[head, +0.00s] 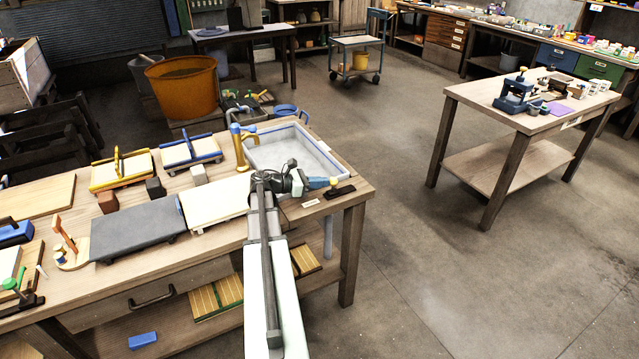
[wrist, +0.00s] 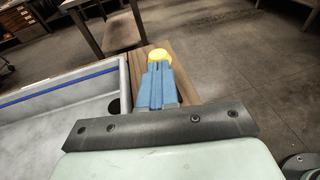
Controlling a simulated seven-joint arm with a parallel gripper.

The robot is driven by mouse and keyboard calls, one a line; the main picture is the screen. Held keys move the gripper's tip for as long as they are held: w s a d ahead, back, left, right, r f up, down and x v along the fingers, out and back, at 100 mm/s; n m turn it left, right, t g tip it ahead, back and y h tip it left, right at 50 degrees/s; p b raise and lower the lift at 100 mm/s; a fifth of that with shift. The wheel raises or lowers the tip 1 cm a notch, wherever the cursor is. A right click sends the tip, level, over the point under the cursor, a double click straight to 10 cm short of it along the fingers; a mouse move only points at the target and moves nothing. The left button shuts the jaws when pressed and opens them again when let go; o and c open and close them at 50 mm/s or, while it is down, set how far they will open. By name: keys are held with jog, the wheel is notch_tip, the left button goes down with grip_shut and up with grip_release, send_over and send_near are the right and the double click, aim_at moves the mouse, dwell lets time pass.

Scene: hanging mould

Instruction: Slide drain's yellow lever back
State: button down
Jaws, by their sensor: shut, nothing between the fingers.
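The drain's yellow lever knob (head: 334,181) stands on a dark base plate (head: 340,192) at the right end of the workbench, beside the sink. In the wrist view the yellow knob (wrist: 159,55) shows just beyond my fingertips. My gripper (head: 326,183) reaches in from the left, with its blue fingers together and empty. In the wrist view my gripper (wrist: 158,68) hides the lever's lower part and the base. I cannot tell whether the fingertips touch the knob. The sink (head: 290,150) is a grey basin with a blue rim, and its dark drain hole (wrist: 113,105) shows in the wrist view.
A brass tap (head: 241,145) stands at the sink's left corner. A small white label (head: 311,203) is on the bench near the lever. Moulds and a grey board (head: 135,222) lie along the bench to the left. Open floor lies right of the bench, before another table (head: 530,110).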

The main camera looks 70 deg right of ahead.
jog(key=s+d, duration=0.4)
jog(key=shift+s+d, duration=0.35)
jog(key=shift+r, duration=0.1)
jog(key=v, duration=1.4)
jog(key=shift+w+a, duration=0.25)
jog(key=shift+w, duration=0.05)
jog(key=shift+a, duration=0.1)
